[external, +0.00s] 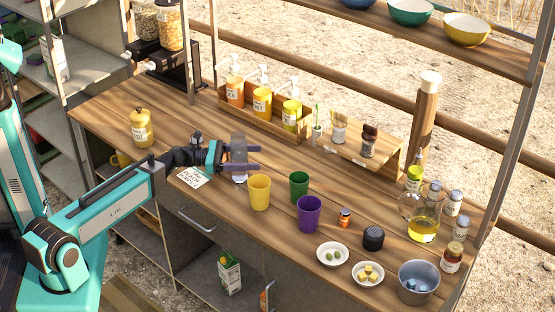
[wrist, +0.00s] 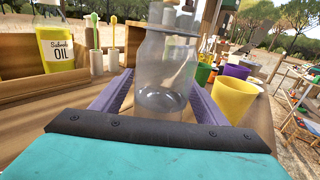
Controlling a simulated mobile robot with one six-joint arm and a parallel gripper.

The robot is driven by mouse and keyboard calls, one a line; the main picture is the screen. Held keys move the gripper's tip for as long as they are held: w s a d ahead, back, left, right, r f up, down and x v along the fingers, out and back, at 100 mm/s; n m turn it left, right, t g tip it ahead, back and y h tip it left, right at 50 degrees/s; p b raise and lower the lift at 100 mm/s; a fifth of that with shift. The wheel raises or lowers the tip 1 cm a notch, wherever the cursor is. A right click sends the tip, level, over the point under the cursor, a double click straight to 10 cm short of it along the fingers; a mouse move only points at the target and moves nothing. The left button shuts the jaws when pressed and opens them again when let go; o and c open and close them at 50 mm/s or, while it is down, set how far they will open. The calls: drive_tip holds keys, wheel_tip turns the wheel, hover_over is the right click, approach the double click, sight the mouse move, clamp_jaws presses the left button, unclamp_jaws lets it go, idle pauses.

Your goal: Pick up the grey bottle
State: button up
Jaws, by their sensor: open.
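The grey bottle (external: 238,142) is translucent and stands upright on the wooden counter. In the wrist view the bottle (wrist: 162,75) fills the middle, with its top cut off by the frame edge. My gripper (external: 259,158) is open, level with the bottle's body, with one purple finger on each side of it. In the wrist view the fingers of my gripper (wrist: 158,98) flank the bottle. I cannot tell whether either finger touches it.
A yellow cup (external: 259,192) stands close to the right of my gripper, with a green cup (external: 299,185) and a purple cup (external: 309,214) beyond. A white card (external: 193,177) lies below my wrist. A tray of pump bottles (external: 262,103) stands behind. A honey-coloured jar (external: 141,128) is at left.

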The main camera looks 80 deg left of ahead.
drive_tip(key=c, duration=1.4)
drive_tip(key=shift+r, duration=0.3)
drive_tip(key=shift+r, duration=4.7)
